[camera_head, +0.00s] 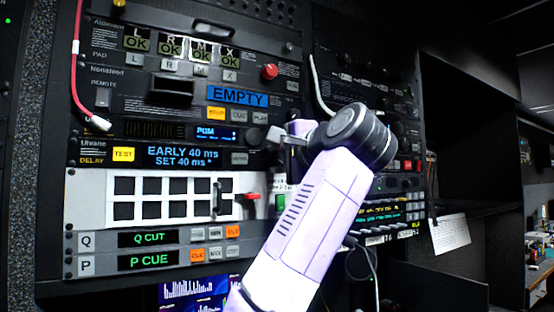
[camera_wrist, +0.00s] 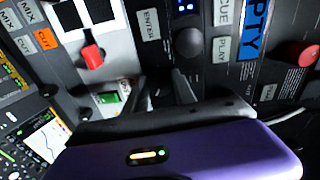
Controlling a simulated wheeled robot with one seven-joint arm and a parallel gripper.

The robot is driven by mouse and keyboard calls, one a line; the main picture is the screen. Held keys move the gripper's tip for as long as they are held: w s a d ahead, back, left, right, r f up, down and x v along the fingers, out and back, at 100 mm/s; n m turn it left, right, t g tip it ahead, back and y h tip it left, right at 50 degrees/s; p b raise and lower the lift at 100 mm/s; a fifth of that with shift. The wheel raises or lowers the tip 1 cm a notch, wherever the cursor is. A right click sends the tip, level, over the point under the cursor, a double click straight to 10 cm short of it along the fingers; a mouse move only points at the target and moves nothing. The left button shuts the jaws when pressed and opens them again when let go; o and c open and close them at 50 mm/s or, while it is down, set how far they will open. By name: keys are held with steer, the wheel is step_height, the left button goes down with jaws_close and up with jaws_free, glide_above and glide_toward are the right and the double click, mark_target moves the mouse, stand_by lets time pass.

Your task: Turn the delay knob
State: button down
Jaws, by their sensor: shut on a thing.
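The delay unit's display (camera_head: 180,155) reads "EARLY 40 ms" and "SET 40 ms" in the head view. A yellow TEST button (camera_head: 123,154) is to its left and an ENTER button (camera_head: 239,158) to its right. My gripper (camera_head: 274,136) is at the right end of this unit, its fingers pointing at the panel. In the wrist view my gripper (camera_wrist: 162,92) is shut on the delay knob, just beyond the ENTER button (camera_wrist: 150,25). The knob itself is mostly hidden by the dark fingers and shadow, so its pointer cannot be read.
A dark round knob (camera_wrist: 188,43) sits close to my fingers on the neighbouring unit. A red lever (camera_head: 252,196) juts out below, and a red knob (camera_head: 270,71) is above. A white cable (camera_head: 318,85) hangs near my wrist.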

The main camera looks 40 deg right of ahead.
steer(key=c, duration=1)
jaws_free()
steer(key=shift+f, duration=0.15)
steer(key=b+v, duration=0.3)
steer(key=v, duration=0.4)
steer(key=shift+s+a, duration=0.1)
steer(key=shift+s, duration=0.3)
